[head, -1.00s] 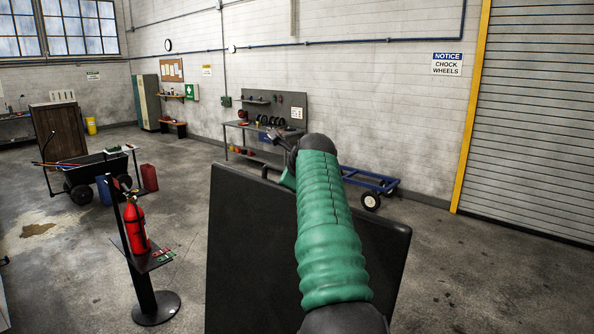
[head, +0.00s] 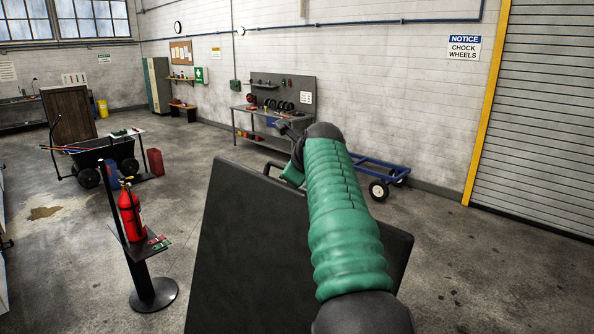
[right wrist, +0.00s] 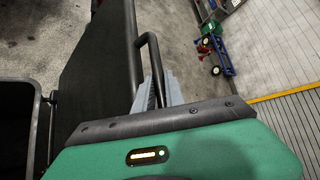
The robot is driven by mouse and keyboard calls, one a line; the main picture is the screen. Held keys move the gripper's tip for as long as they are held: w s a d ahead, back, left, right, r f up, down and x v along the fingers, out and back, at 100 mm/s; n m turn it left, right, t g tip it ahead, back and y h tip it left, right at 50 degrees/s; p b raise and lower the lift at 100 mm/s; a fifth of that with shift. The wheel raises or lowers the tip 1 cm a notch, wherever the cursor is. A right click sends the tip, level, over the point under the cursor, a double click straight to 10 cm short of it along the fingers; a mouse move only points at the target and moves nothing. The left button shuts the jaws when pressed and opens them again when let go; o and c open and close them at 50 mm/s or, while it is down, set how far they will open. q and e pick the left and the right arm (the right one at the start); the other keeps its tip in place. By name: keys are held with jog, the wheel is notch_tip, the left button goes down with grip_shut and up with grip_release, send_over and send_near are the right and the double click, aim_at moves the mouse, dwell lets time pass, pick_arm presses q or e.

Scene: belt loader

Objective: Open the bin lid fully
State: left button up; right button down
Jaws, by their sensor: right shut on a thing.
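The bin lid (head: 245,240) is a black panel raised up in front of me in the head view, tilted in the picture. My right arm crosses over it and hides part of it. In the right wrist view the lid (right wrist: 95,75) is a dark panel left of the hand, with a black loop handle (right wrist: 152,55) along its edge. The grey fingers of my right gripper (right wrist: 160,92) are shut on this handle. The black bin (right wrist: 18,115) shows at the left edge, its top open beside the lid. My left gripper is in no view.
A red fire extinguisher (head: 130,212) stands on a post stand left of the lid. A blue cart (head: 378,178) and a workbench (head: 270,125) are by the back wall. A roller door (head: 545,120) is at right. The floor between is mostly clear.

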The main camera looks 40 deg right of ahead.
jog(key=c, duration=1.8)
grip_release()
jog(key=shift+f, duration=0.5)
jog(key=shift+o, duration=1.2)
jog(key=shift+d, duration=0.15)
jog(key=shift+o, duration=0.8)
jog(key=shift+w+d, duration=0.1)
jog(key=shift+d, duration=0.1)
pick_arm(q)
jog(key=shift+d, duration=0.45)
pick_arm(e)
jog(key=shift+d+f, duration=0.1)
jog(key=shift+d, duration=0.1)
